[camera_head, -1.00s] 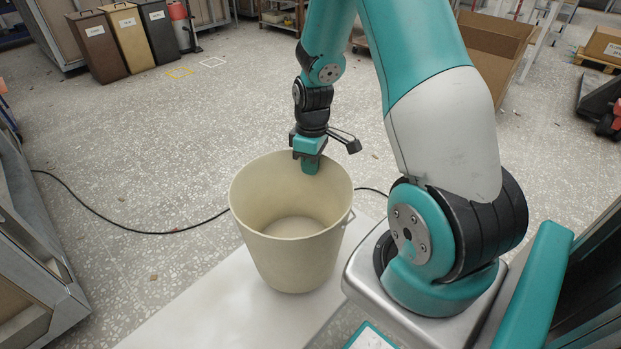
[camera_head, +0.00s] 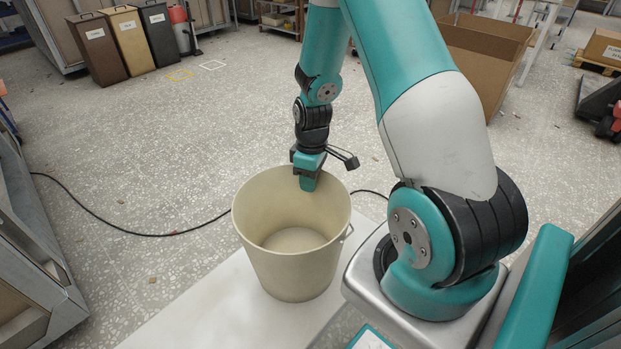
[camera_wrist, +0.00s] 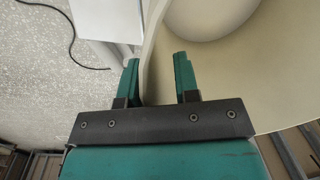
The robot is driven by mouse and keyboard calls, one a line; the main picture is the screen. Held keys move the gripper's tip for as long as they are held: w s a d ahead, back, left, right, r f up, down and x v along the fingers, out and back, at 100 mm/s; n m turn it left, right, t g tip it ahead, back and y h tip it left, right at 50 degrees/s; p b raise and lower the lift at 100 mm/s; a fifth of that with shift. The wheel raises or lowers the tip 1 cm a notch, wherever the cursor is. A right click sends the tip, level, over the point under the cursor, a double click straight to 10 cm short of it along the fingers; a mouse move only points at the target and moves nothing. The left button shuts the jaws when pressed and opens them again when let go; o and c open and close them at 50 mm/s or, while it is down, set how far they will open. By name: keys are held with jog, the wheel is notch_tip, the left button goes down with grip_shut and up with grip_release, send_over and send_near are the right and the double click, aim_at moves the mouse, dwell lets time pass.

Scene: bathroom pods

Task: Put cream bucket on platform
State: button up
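The cream bucket (camera_head: 293,265) is upright over the white platform (camera_head: 215,305) and appears to rest on it. It is empty, with its round floor visible. My gripper (camera_head: 308,180) points down at the bucket's far rim. In the wrist view, my gripper (camera_wrist: 157,80) has its fingers apart on either side of the bucket wall (camera_wrist: 240,80). The left finger is outside the bucket and the right one is inside. A gap shows between the right finger and the wall. The bucket's underside is hidden.
A black cable (camera_head: 130,232) runs across the speckled floor behind the bucket. A metal cabinet (camera_head: 35,260) stands at the left. Bins stand at the back left, and an open cardboard box (camera_head: 485,55) is at the back right.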

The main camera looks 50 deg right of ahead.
notch_tip(320, 180, up, 12)
jog(key=p, duration=0.2)
jog(key=s+a+r+t+y, duration=0.1)
jog(key=a+r, duration=0.4)
jog(key=a, duration=0.2)
jog(key=s+a+r, duration=0.1)
jog(key=a+r, duration=0.3)
jog(key=a, duration=0.4)
jog(key=s+a+r+n+y, duration=0.2)
jog(key=s+a+r, duration=0.4)
jog(key=s+a, duration=0.6)
jog(key=shift+s+a+r+g, duration=0.2)
jog(key=shift+s+a+g, duration=0.1)
jog(key=shift+s, duration=0.65)
notch_tip(320, 180, up, 10)
jog(key=p, duration=0.9)
jog(key=shift+f, duration=0.1)
